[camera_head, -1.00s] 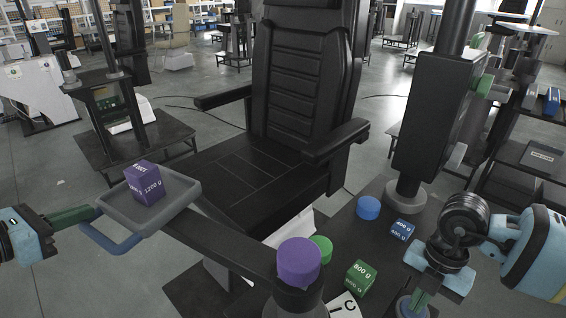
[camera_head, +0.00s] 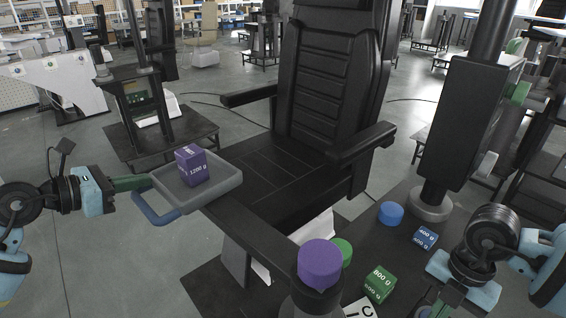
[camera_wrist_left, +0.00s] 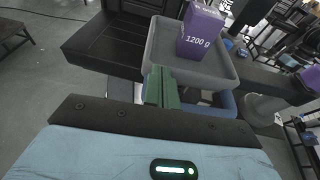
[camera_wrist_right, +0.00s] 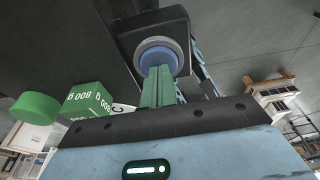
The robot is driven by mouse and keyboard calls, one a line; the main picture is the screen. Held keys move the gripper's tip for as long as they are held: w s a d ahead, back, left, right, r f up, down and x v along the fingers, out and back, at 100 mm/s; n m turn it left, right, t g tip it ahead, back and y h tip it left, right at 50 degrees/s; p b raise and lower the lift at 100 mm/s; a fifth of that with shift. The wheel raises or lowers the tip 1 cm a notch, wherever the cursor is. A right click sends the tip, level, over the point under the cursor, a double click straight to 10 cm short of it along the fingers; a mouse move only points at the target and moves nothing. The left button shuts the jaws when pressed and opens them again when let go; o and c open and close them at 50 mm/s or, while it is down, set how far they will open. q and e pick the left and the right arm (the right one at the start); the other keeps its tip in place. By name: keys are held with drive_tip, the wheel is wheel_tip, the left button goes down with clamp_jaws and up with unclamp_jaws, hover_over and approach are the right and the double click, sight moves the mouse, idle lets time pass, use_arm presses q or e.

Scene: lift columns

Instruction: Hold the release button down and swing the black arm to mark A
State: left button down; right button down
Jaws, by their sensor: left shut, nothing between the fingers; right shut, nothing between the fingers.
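The black arm (camera_head: 258,228) runs from a post with a purple cap (camera_head: 320,262) to a grey tray (camera_head: 225,186). The tray has a blue handle (camera_head: 150,210) and carries a purple 1200 g block (camera_head: 192,166). My left gripper (camera_head: 148,182) is shut, its green fingertips against or very close to the tray's near side beside the handle, also in the left wrist view (camera_wrist_left: 160,72). A blue button in a grey ring (camera_wrist_right: 157,52) shows in the right wrist view. My right gripper (camera_wrist_right: 157,70) is shut, its fingertips at the button; whether it is pressed I cannot tell. Mark A is not visible.
A label reading C (camera_head: 364,311) lies by the post. A green 800 g block (camera_head: 379,285), a blue 400 g block (camera_head: 426,238), a blue disc (camera_head: 391,213) and a green disc (camera_head: 342,250) stand nearby. A black chair (camera_head: 335,75) stands behind the arm.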

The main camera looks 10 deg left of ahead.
use_arm(q)
drive_tip(key=shift+m+g+h, duration=0.4)
drive_tip(key=shift+m+h, duration=0.2)
drive_tip(key=w, duration=0.2)
drive_tip(key=w+d, duration=0.1)
drive_tip(key=w, duration=0.1)
drive_tip(key=shift+d, duration=0.1)
drive_tip(key=shift+w, duration=0.1)
use_arm(e)
drive_tip(key=shift+s+a, duration=0.1)
drive_tip(key=shift+s, duration=0.1)
use_arm(q)
drive_tip(key=shift+r, duration=0.1)
